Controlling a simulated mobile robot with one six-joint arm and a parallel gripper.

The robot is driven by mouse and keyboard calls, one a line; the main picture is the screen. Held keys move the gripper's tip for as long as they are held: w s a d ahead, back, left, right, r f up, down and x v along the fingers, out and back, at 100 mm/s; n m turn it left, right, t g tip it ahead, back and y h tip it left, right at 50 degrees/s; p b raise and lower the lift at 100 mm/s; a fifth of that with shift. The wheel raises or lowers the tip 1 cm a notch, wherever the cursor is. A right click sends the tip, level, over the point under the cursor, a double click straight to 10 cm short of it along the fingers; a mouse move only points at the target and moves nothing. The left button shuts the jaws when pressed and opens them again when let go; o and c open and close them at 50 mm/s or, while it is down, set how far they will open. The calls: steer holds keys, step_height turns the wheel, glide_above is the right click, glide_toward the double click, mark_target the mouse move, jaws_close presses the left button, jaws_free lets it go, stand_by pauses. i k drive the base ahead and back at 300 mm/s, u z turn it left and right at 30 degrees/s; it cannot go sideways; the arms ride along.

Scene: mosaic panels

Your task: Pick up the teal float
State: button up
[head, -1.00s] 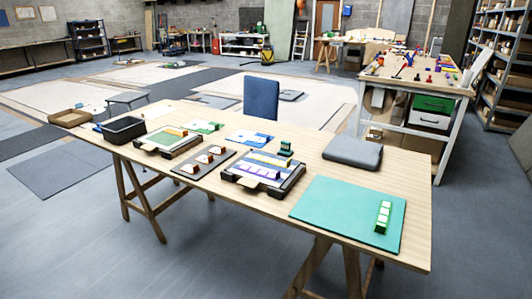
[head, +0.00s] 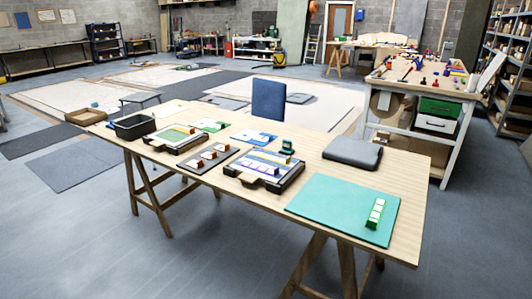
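A small dark teal block-like tool with a raised top, which looks like the teal float (head: 287,147), stands on the long wooden table (head: 415,190). It is near the table's far edge, just behind a black-framed tray (head: 289,180) and left of a grey padded case (head: 352,152). It is too small to make out its handle clearly. Nothing lies on top of it. My gripper is not in view.
A flat teal mat (head: 325,208) carries a green rack with white tiles (head: 375,213) at the table's right. More trays, sheets and a black bin (head: 135,126) fill the left. The floor in front is clear.

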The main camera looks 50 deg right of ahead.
mark_target(287, 149)
steer(key=z, duration=0.25)
steer(key=k, duration=0.15)
steer(key=u, duration=1.8)
steer(key=k, duration=0.65)
steer(key=z, duration=0.5)
steer(key=k, duration=0.7)
steer(key=z, duration=1)
steer(key=i, duration=1.4)
steer(key=z, duration=0.05)
